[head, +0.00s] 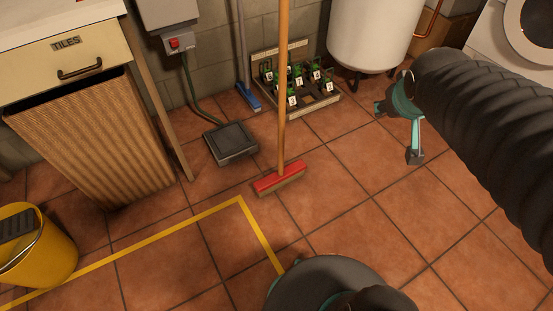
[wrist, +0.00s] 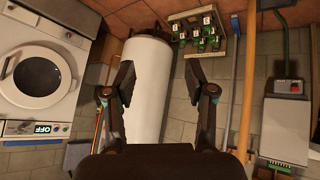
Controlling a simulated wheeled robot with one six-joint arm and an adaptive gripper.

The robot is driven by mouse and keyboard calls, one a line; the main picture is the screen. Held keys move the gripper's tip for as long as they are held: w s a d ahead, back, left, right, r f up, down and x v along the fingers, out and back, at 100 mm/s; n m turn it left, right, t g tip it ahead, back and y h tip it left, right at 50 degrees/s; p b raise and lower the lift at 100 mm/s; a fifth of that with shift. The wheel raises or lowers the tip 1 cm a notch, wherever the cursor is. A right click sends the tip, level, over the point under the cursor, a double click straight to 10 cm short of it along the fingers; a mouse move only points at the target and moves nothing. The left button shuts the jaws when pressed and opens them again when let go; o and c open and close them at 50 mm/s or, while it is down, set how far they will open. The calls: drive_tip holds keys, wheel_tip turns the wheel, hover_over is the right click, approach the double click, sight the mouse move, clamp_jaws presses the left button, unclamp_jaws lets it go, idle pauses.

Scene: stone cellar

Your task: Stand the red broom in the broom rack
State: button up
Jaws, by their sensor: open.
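The red broom (head: 280,178) stands upright on the tiled floor, its red head down near a corner of yellow tape. Its wooden handle (head: 284,85) rises past the top edge of the head view. The handle also shows in the wrist view (wrist: 246,85), right of my gripper and apart from it. My gripper (head: 397,132) is open and empty, to the right of the broom in the head view. Its two fingers are spread in the wrist view (wrist: 158,78).
A dark square pad (head: 230,143) lies left of the red broom. A white tank (head: 370,35), drawer cabinet (head: 60,65) and yellow bucket (head: 45,255) stand around. The right-hand floor is clear.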

sight(281, 140)
drive_tip(key=w+f+n+t+y+b, duration=0.1)
drive_tip(key=w+f+n+t, duration=0.3)
drive_tip(key=w, duration=0.8)
drive_tip(key=w+f+n+y+b, duration=0.2)
drive_tip(key=w+f, duration=0.4)
drive_tip(key=w, duration=0.6)
drive_tip(key=w+a+f+n+y+b, duration=0.1)
drive_tip(key=w+a+f+n+y, duration=0.3)
drive_tip(key=f, duration=0.7)
drive_tip(key=s+a+f+n+g+y+b, duration=0.1)
drive_tip(key=s+a+f+n+g+y, duration=0.2)
drive_tip(key=f+y, duration=0.5)
drive_tip(key=s+a+f+g+y+b, duration=0.25)
drive_tip(key=s+a+f+y, duration=0.2)
drive_tip(key=f, duration=0.75)
drive_tip(key=shift+h, duration=0.35)
drive_tip(key=x, duration=1.3)
drive_tip(key=shift+s+r+p, duration=0.1)
drive_tip(key=shift+r+p, duration=0.15)
drive_tip(key=shift+p, duration=0.05)
clamp_jaws()
